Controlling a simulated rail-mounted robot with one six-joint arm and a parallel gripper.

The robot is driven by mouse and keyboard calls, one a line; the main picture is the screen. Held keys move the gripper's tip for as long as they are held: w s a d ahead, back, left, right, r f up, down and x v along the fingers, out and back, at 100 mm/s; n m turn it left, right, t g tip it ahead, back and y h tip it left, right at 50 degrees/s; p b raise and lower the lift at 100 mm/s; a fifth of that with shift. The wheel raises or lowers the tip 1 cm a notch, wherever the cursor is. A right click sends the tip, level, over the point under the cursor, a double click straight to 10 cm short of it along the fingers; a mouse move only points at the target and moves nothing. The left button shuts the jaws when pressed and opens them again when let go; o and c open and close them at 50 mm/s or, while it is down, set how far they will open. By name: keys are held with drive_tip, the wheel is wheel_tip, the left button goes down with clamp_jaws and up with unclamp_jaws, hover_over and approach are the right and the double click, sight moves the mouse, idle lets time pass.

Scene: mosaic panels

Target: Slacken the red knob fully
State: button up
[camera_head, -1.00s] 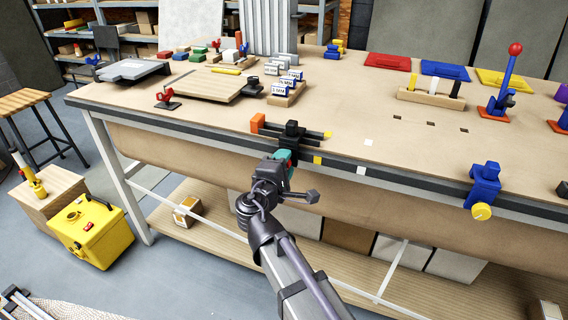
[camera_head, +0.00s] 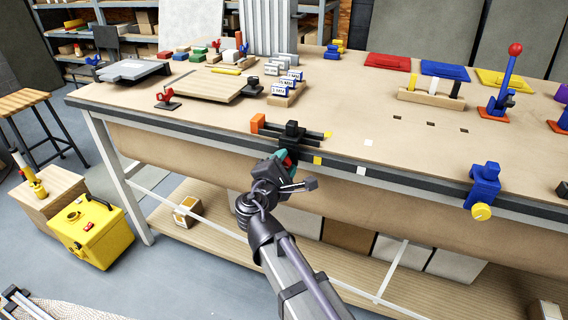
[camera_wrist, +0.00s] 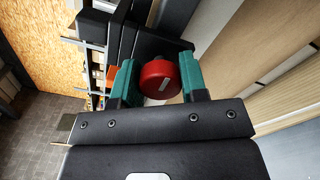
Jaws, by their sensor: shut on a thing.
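The knob belongs to a black clamp (camera_head: 292,132) at the front edge of the workbench; the clamp also shows in the wrist view (camera_wrist: 150,45). In the head view my gripper (camera_head: 286,160) is just below the clamp, and only a little red of the knob (camera_head: 288,160) shows beside a teal finger.
A blue vise with a yellow knob (camera_head: 481,211) hangs at the edge to the right. A blue lever with a red ball (camera_head: 515,48) stands farther back. The front edge between is mostly clear.

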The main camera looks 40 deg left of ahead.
drive_tip(key=o, duration=0.9)
drive_tip(key=v, duration=1)
drive_tip(key=shift+s+d, duration=0.15)
drive_tip(key=shift+s, duration=0.2)
